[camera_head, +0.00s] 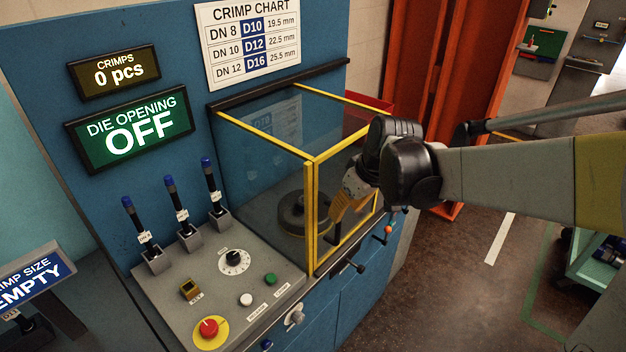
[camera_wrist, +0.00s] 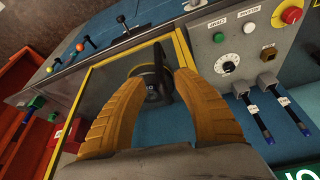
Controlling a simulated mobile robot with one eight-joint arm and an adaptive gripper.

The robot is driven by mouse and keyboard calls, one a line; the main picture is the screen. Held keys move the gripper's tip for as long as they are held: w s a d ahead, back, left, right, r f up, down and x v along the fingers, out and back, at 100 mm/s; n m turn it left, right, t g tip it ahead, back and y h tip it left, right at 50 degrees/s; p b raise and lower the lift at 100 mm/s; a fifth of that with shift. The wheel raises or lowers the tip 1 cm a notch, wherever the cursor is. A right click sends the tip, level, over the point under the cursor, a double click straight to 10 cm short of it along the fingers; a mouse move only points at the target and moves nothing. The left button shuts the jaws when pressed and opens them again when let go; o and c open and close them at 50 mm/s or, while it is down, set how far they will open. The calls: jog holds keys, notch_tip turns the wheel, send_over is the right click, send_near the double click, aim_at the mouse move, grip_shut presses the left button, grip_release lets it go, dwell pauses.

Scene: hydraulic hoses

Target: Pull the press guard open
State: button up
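The press guard (camera_head: 309,165) is a clear box with yellow edge frames on the blue press, and it looks closed. A round dark die (camera_head: 300,213) shows inside it. A black upright handle (camera_head: 336,236) is on its front face. My gripper (camera_head: 340,216) is at that face, pointing down at the handle. In the wrist view, my two orange fingers (camera_wrist: 167,76) are spread, with the black handle (camera_wrist: 160,66) between or just beyond their tips and a gap on its left. Contact with the handle cannot be told. The yellow frame (camera_wrist: 85,90) also shows there.
A control panel with levers (camera_head: 177,207), buttons and a red emergency stop (camera_head: 208,328) lies left of the guard. Small knobs (camera_head: 388,229) line the press front. An orange rack (camera_head: 440,75) stands behind my arm. Open floor (camera_head: 440,270) lies right of the press.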

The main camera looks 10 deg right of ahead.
jog(key=b, duration=0.1)
send_over(337, 240)
jog(key=f, duration=0.5)
jog(key=shift+w+d+f, duration=0.1)
jog(key=shift+w+f, duration=0.2)
jog(key=shift+w, duration=0.1)
grip_shut()
